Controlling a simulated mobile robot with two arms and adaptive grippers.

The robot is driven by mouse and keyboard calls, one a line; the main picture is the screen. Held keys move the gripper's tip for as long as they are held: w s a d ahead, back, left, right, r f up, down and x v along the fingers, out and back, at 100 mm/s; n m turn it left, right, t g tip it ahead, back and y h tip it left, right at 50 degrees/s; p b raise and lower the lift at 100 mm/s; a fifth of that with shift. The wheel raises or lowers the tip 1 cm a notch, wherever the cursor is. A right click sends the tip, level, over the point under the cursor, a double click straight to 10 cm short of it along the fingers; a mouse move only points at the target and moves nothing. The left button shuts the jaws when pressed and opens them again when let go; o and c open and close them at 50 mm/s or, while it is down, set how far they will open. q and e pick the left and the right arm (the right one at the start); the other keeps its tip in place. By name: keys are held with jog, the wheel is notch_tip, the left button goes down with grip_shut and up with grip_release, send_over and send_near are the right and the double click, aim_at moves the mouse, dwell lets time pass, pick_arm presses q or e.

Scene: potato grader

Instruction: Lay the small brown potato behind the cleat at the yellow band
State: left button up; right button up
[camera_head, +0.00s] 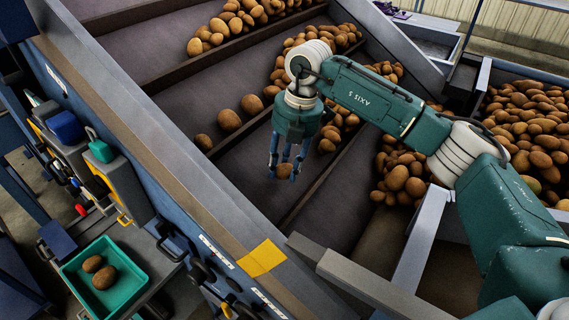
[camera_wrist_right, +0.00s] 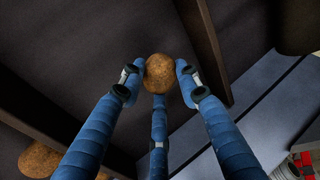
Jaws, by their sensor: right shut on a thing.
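The small brown potato (camera_head: 284,171) is held between the blue fingers of my right gripper (camera_head: 285,165), over the dark belt. In the right wrist view the potato (camera_wrist_right: 159,73) sits between the fingertips of the gripper (camera_wrist_right: 159,80), with belt around it. The yellow band (camera_head: 262,258) is on the near side rail, below and left of the gripper. A cleat (camera_head: 318,185) crosses the belt right of the gripper; it also shows in the right wrist view (camera_wrist_right: 205,50). I cannot tell how high the potato is above the belt. My left gripper is not in view.
Loose potatoes (camera_head: 229,120) lie along the cleat farther up the belt. More potatoes fill a bin (camera_head: 487,72) at the right. A green tray (camera_head: 66,272) with two potatoes stands at lower left.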

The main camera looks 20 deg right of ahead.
jog(key=o, duration=1.2)
jog(key=r, duration=0.4)
jog(key=d+r, duration=0.1)
jog(key=r, duration=0.2)
jog(key=d+r, duration=0.1)
jog(key=r, duration=0.3)
jog(key=shift+s+r, duration=0.3)
jog(key=shift+r, duration=0.05)
